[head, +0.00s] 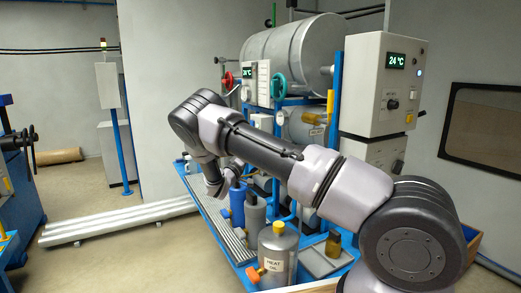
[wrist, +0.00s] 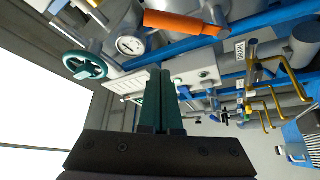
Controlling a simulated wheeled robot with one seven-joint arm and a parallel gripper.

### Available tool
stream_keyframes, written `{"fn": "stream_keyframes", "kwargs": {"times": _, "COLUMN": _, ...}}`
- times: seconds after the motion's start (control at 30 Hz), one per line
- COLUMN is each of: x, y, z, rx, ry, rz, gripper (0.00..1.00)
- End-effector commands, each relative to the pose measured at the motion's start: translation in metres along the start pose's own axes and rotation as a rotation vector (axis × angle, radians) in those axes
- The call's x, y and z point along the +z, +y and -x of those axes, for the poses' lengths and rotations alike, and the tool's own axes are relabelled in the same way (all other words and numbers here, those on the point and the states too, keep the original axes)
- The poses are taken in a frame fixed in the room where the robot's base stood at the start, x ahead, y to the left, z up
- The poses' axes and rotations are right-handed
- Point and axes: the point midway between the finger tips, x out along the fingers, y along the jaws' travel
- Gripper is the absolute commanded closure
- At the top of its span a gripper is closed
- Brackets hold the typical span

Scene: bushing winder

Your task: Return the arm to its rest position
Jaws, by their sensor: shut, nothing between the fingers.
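My arm stretches across the head view from the lower right to an elbow at the upper left, then bends down. My gripper (wrist: 160,74) shows in the wrist view with its two dark green fingers together and nothing between them. In the head view the end of my arm hangs near a blue cylinder (head: 237,205) on the machine's platform; the fingertips are hard to make out there. In the wrist view the fingers overlap a pale panel (wrist: 190,72) behind them, and I cannot tell the distance.
The winder has a large grey drum (head: 292,55), a teal handwheel (head: 279,87) and a control box (head: 383,85) reading 24 °C. A heat oil can (head: 278,257) stands below my arm. In the wrist view, yellow handles (wrist: 292,80) stick out at right.

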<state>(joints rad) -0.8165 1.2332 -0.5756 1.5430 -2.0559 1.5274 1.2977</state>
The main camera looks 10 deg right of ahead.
Motion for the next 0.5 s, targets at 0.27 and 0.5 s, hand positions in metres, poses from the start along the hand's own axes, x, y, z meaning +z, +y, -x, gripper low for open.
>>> {"fn": "stream_keyframes", "kwargs": {"times": 0.27, "x": 0.012, "y": 0.018, "z": 0.0, "rx": -0.003, "ry": -0.088, "rz": 0.002, "gripper": 1.0}}
{"fn": "stream_keyframes", "kwargs": {"times": 0.5, "x": 0.079, "y": 0.101, "z": -0.04, "rx": -0.092, "ry": -0.507, "rz": 0.002, "gripper": 1.0}}
